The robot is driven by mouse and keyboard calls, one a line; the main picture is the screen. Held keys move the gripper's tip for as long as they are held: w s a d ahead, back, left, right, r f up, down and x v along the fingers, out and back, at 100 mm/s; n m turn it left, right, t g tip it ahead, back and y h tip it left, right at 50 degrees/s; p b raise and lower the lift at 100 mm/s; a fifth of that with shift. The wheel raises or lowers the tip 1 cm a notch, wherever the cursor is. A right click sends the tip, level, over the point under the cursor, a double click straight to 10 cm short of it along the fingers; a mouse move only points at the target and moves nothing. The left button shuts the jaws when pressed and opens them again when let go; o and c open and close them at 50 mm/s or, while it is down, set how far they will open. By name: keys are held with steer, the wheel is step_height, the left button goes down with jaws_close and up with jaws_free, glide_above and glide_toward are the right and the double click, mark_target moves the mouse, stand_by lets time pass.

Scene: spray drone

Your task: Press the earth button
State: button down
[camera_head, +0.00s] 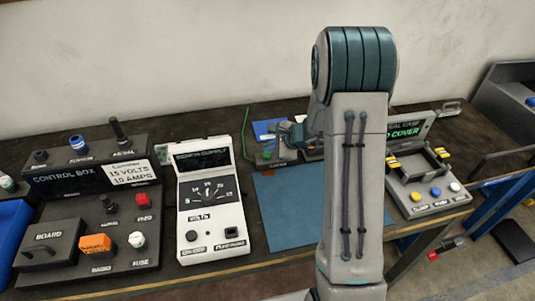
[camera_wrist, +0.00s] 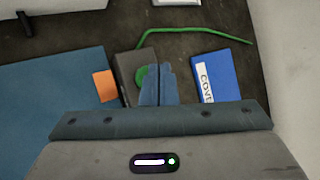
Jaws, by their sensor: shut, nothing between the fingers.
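The green button, the likely earth button (camera_wrist: 140,77), sits on a dark grey box (camera_wrist: 127,64) in the wrist view. The box also shows in the head view (camera_head: 263,163), but its label there is too small to read surely. My gripper (camera_wrist: 158,68) is shut and empty. In the wrist view its fingertips overlap the right side of the box and partly cover the button's right edge. I cannot tell whether they touch it. In the head view my arm hides part of this area.
A blue mat (camera_head: 283,213) lies in front of the box, with an orange piece (camera_wrist: 105,87) at its edge. A blue case (camera_wrist: 216,76) and a green cable (camera_wrist: 190,31) lie close by. The control box (camera_head: 75,180), white meter (camera_head: 210,204) and right-hand button panel (camera_head: 431,188) flank the mat.

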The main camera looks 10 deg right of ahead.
mark_target(270, 155)
steer(key=shift+f, duration=0.2)
stand_by(0.5)
steer(key=shift+f+b, duration=0.3)
steer(key=shift+b, duration=0.45)
steer(key=shift+f, duration=0.15)
stand_by(0.3)
steer(key=shift+r, duration=0.65)
steer(key=shift+r, duration=0.1)
steer(key=shift+r+p, duration=1.8)
steer(key=shift+r, duration=1.1)
